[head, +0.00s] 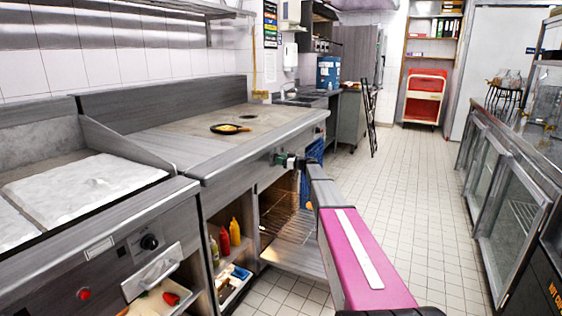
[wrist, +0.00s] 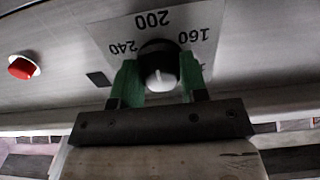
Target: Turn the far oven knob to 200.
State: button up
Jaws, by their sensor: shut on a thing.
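The oven knob (wrist: 160,68), dark with a pale grey face, sits in the middle of a white dial plate (wrist: 108,28) in the wrist view. The dial reads 240 at left, 200 at top and 160 at right. A faint mark shows on the knob face, but I cannot tell clearly which number it points to. My gripper (wrist: 158,84) has its green fingers on both sides of the knob and is shut on it. In the head view my gripper (head: 280,158) is at the front panel of the far cooking unit, and the knob is hidden there.
A red button (wrist: 23,68) is on the panel left of the dial. A small pan (head: 230,129) sits on the cooktop. Below are an open oven bay with a rack (head: 288,226) and sauce bottles (head: 235,232). The tiled aisle at right is clear.

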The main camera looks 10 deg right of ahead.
jog(key=o, duration=0.9)
jog(key=shift+w+a+r, duration=0.1)
jog(key=shift+w+a, duration=0.15)
jog(key=shift+w, duration=0.1)
jog(key=shift+a, duration=0.15)
jog(key=shift+s, duration=0.15)
jog(key=v, duration=1.1)
